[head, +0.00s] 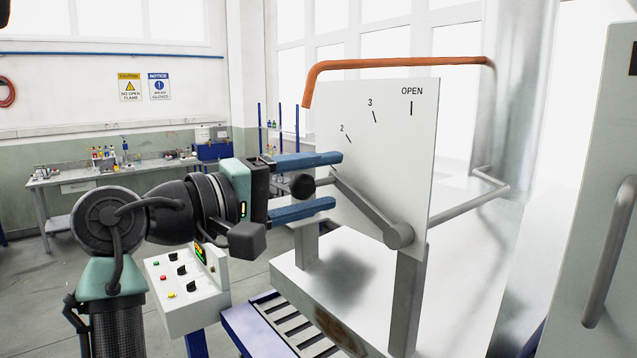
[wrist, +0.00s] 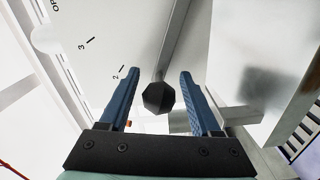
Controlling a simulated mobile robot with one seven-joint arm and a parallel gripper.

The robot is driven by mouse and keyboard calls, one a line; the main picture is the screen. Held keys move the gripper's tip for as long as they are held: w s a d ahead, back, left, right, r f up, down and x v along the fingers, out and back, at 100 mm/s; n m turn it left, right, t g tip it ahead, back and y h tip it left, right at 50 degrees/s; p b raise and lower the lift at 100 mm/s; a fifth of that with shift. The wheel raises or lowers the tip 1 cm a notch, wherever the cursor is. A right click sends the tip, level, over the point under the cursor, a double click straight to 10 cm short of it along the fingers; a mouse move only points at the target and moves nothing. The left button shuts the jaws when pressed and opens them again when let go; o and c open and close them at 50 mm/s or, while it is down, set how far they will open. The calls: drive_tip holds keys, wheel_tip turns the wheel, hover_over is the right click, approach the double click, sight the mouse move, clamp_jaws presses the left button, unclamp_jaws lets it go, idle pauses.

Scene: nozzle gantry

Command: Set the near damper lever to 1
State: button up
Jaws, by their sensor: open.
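The damper lever (head: 366,209) is a grey bar with a black knob (head: 302,185) at its end. It turns on a round pivot low on a white scale plate (head: 390,150). The plate shows OPEN, 3 and 2 with tick marks; no 1 is visible. The lever slants up and left from the pivot, below the 2 mark. My gripper (head: 337,180) is open, one blue finger above the knob and one below. In the wrist view the knob (wrist: 158,98) sits between the fingers, with gaps on both sides.
An orange pipe (head: 400,62) runs above the plate. A control box (head: 187,290) with buttons and knobs stands below my arm. A grey rail (head: 470,205) and a panel with a handle (head: 610,250) are at the right. A workbench (head: 100,178) stands far left.

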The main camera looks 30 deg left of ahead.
drive_tip(key=shift+s, duration=0.1)
drive_tip(key=b+v, duration=0.6)
drive_tip(key=v, duration=0.6)
drive_tip(key=shift+s, duration=0.35)
drive_tip(key=shift+a+r, duration=0.1)
drive_tip(key=shift+a, duration=0.05)
